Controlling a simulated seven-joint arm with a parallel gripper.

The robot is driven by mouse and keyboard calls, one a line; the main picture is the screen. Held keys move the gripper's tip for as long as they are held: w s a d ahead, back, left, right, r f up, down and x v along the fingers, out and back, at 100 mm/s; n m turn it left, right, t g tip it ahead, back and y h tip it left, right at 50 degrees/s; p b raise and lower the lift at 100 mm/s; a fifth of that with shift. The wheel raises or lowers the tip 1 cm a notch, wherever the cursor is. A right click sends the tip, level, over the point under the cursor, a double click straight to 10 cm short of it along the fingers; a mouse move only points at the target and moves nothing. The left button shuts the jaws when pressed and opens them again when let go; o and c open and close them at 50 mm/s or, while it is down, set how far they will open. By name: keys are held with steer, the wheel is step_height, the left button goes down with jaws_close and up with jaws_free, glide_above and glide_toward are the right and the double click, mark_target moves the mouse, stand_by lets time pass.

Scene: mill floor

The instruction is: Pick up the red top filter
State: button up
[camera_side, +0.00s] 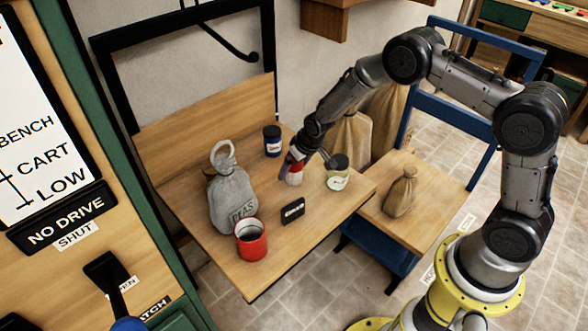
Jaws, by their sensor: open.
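The red top filter (294,178) looks like a small white and red piece standing on the wooden bench (205,180). My gripper (302,167) is just above and around its upper part, pointing down. The jaws are open, with one finger on the left of the piece and another on the right. I cannot tell whether the fingers touch it. Its top is partly hidden by my gripper.
A jar with a dark lid (338,175) stands close on the right. A dark blue jar (272,140) stands behind.

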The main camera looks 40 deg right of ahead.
steer(key=shift+w+f, duration=0.15)
steer(key=shift+f, duration=0.15)
steer(key=shift+c, duration=0.2)
steer(key=c, duration=1.4)
steer(key=shift+c, duration=0.3)
steer(key=shift+r, duration=0.2)
